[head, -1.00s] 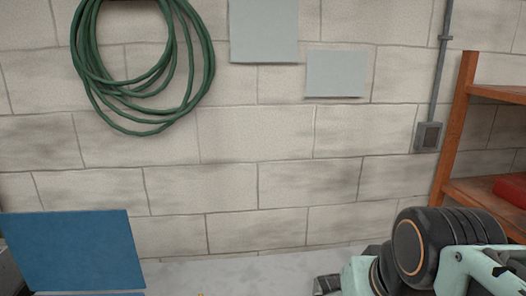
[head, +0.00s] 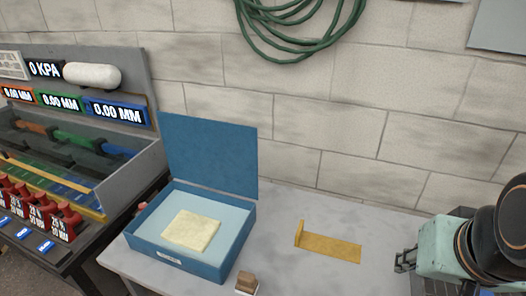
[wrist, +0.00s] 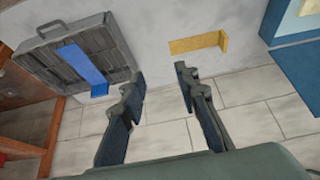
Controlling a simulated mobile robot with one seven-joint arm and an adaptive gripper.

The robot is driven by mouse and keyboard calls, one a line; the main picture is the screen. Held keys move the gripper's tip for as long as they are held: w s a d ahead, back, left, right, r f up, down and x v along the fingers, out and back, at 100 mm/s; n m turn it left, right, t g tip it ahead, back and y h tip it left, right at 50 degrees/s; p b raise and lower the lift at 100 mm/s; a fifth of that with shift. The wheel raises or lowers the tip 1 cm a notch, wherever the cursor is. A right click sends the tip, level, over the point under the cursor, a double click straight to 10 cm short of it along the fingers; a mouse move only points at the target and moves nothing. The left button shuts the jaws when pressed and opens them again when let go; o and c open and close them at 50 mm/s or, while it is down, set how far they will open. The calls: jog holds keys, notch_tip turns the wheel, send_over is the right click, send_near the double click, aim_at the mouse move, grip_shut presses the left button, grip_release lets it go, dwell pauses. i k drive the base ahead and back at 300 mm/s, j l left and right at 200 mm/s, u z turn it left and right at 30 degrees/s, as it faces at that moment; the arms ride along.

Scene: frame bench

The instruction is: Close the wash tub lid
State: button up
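The blue wash tub (head: 175,258) sits on the left part of the pale bench (head: 290,235). Its flat blue lid (head: 208,155) stands upright at the tub's back edge, so the tub is open. A pale yellow block (head: 191,230) lies inside. My gripper (head: 404,262) is at the right of the head view, well apart from the tub. In the wrist view my gripper (wrist: 160,82) is open with nothing between its fingers. Part of the blue tub (wrist: 292,62) shows at that view's upper right.
A yellow bracket (head: 330,247) lies between tub and gripper. A small brown block (head: 246,283) is at the tub's front right. A gauge rig (head: 75,150) stands close on the left. A grey case with a blue strip (wrist: 110,50) shows in the wrist view.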

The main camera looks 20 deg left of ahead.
aim_at(219, 156)
jog(key=u, duration=1.3)
jog(key=i+j+u, duration=0.1)
jog(key=u, duration=0.25)
jog(key=i+j, duration=0.25)
jog(key=j, duration=0.15)
jog(key=i+j, duration=0.55)
jog(key=j, duration=0.2)
